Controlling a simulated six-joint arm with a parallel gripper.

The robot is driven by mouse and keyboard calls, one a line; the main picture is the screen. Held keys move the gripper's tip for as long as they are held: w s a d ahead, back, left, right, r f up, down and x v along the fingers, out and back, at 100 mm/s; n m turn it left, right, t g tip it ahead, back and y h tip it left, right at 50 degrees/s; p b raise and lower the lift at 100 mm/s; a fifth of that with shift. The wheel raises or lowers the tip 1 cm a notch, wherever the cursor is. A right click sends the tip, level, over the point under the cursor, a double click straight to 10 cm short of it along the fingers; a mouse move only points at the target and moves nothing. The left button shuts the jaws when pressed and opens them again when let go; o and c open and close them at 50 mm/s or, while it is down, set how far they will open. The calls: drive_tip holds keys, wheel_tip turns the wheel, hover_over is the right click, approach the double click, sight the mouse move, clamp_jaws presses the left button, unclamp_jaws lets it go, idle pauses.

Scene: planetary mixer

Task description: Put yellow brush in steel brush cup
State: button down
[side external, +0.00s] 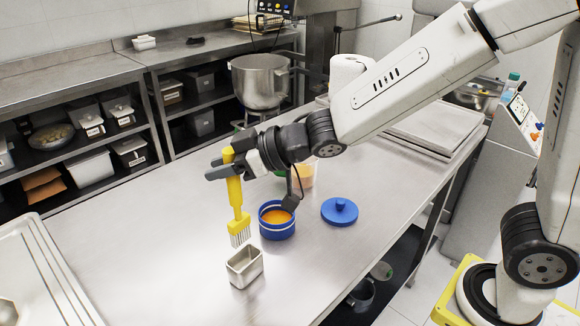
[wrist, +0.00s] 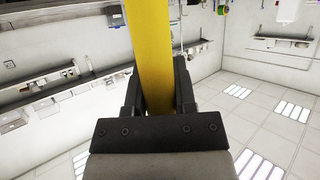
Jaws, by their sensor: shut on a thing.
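My gripper (side external: 226,166) is shut on the handle of the yellow brush (side external: 235,190). The brush hangs almost upright, with its pale bristles pointing down. The steel brush cup (side external: 245,267) is a small open box on the table; its inside looks empty. The bristle tips are above the cup, near its back left edge in the side view, and appear apart from it. In the wrist view the yellow handle (wrist: 155,55) runs between the two dark fingers (wrist: 160,88). The bristles and cup do not show there.
A blue container (side external: 277,231) with orange contents stands just behind and right of the cup. Its blue lid (side external: 339,210) lies farther right on the steel table (side external: 170,240). A steel tray or sink (side external: 40,275) is at the left. The table between it and the cup is clear.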

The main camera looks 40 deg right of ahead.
wheel_tip(320, 180, down, 10)
idle(1.2)
drive_tip(key=shift+f, duration=0.1)
drive_tip(key=shift+c, duration=2.1)
unclamp_jaws()
drive_tip(key=v, duration=0.7)
drive_tip(key=shift+s, duration=0.2)
drive_tip(key=shift+d, duration=0.15)
drive_tip(key=shift+d, duration=0.1)
